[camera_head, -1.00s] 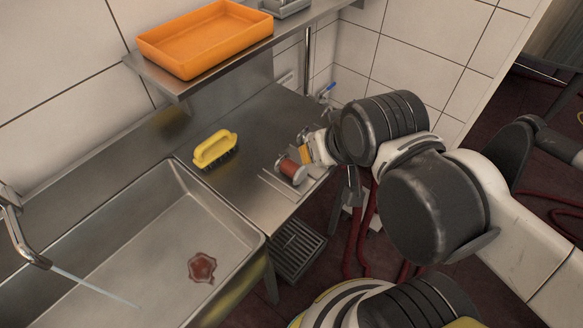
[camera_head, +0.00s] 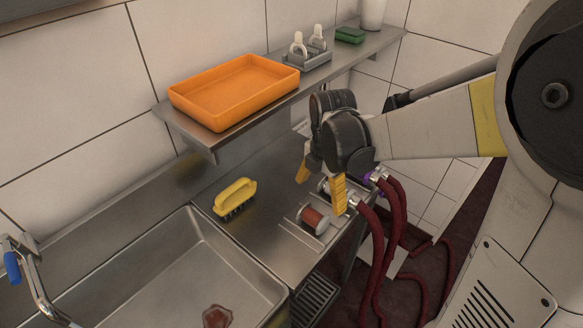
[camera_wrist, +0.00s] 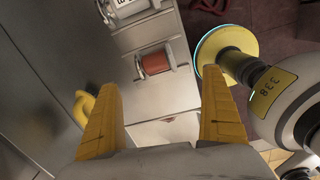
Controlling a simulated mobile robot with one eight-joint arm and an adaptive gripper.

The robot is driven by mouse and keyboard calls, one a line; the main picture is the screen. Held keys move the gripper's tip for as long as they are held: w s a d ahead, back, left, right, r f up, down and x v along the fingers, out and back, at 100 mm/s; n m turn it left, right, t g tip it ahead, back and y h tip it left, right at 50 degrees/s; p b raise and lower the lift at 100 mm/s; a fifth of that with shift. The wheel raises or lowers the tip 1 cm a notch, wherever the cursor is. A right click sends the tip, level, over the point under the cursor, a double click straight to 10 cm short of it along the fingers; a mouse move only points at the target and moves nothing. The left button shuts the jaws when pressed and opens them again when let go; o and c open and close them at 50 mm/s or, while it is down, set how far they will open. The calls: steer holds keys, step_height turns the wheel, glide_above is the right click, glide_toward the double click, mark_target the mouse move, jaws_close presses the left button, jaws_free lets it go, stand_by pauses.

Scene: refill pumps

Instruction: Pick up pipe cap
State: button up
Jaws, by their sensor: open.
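A red-brown cylinder with silvery ends (camera_head: 314,219) lies on its side on the metal counter, near its right edge; it may be the pipe cap, but I cannot tell for sure. In the wrist view the cylinder (camera_wrist: 155,63) shows beyond and between my fingertips. My gripper (camera_head: 320,184) is open, with its yellow fingers pointing down above the counter near the cylinder. In the wrist view my gripper (camera_wrist: 160,82) is empty, its two fingers spread wide. The fingers appear apart from the cylinder.
A yellow brush (camera_head: 235,198) lies left on the counter (camera_head: 262,222), beside a metal sink (camera_head: 170,285). A shelf above holds an orange tray (camera_head: 235,92), a grey holder (camera_head: 308,60) and a green block (camera_head: 350,35). Red hoses (camera_head: 375,245) hang at the counter's right end.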

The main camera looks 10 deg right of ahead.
mark_target(314, 214)
steer(key=shift+n, duration=0.9)
steer(key=f, duration=0.2)
steer(key=f+b, duration=0.1)
steer(key=f, duration=0.1)
steer(key=f+b, duration=0.1)
steer(key=f, duration=0.1)
steer(key=shift+w, duration=0.3)
steer(key=f+b, duration=0.1)
steer(key=f, duration=0.1)
steer(key=f+b, duration=0.1)
steer(key=f, duration=0.1)
steer(key=f+b, duration=0.1)
steer(key=f, duration=0.1)
steer(key=shift+w+a+f, duration=0.15)
steer(key=shift+w+a, duration=0.1)
steer(key=shift+w, duration=0.1)
steer(key=c, duration=1.4)
